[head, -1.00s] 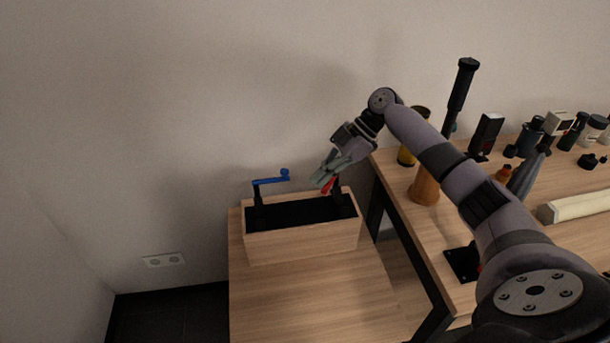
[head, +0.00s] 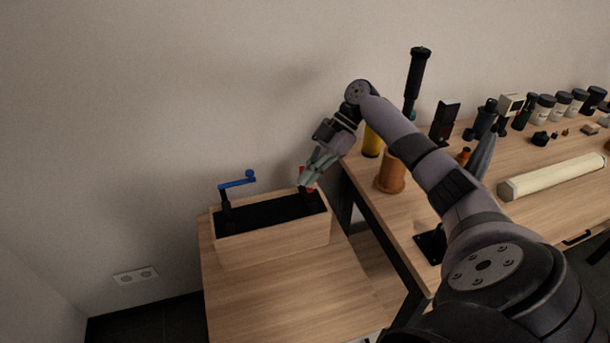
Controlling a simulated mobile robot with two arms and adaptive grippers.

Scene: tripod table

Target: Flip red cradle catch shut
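The red catch (head: 302,172) is at the right end of the wooden cradle box (head: 270,240), above a black post (head: 308,206). Only small red parts show, beside and below my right gripper's fingers. The red part seems to stand steeply up, but most of it is hidden. My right gripper (head: 309,178) is right at the catch, in front of it; I cannot tell whether it touches or how far its fingers are apart. A blue catch (head: 238,183) sticks out to the right from the post at the box's left end. My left gripper is out of view.
The box stands on a low wooden surface (head: 290,300) against the wall. A higher table (head: 410,215) at right holds an orange cup (head: 390,174), a yellow cylinder (head: 372,142), a cream tube (head: 550,177) and several dark instruments. The low surface's front is clear.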

